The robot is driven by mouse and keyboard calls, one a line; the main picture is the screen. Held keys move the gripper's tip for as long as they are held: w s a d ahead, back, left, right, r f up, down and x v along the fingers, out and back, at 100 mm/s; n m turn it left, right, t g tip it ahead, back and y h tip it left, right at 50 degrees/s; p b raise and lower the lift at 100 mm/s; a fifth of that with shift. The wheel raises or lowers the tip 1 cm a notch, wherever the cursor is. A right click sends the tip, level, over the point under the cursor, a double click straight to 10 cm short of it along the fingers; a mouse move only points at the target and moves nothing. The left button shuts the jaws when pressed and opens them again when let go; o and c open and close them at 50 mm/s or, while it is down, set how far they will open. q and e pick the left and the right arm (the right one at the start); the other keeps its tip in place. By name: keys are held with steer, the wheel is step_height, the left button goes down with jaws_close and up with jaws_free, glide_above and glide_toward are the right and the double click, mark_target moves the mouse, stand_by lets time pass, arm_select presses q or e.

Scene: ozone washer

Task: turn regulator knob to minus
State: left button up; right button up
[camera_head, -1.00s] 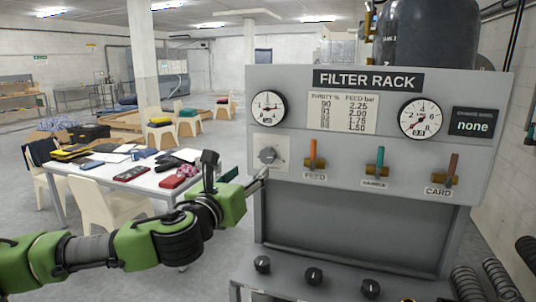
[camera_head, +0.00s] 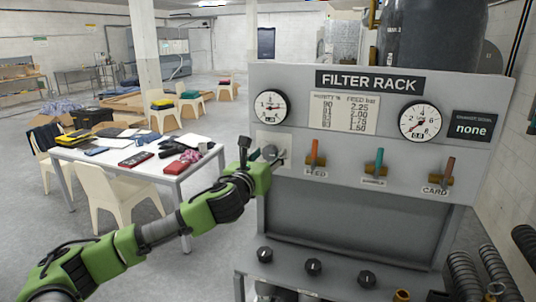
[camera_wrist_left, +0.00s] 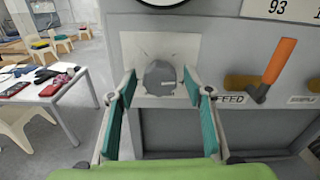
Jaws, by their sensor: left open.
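The regulator knob (camera_wrist_left: 160,78) is a round grey knob on a pale square plate (camera_wrist_left: 128,48) at the left of the filter rack panel. In the left wrist view it sits ahead of and between my open left fingers (camera_wrist_left: 160,90), which do not clearly touch it. In the head view the knob (camera_head: 270,152) is partly covered by my left gripper (camera_head: 264,157), which is close in front of the panel. No minus mark can be read on the plate. My right gripper is not in view.
The orange-handled FEED valve (camera_head: 315,153) is just right of the knob. A gauge (camera_head: 270,106) is above it. The teal valve (camera_head: 378,162) and brown CARD valve (camera_head: 447,168) are farther right. A table (camera_head: 170,168) with folded cloths stands left.

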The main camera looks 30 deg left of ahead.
arm_select(q)
steer(key=c, duration=1.1)
steer(key=shift+n, duration=0.3)
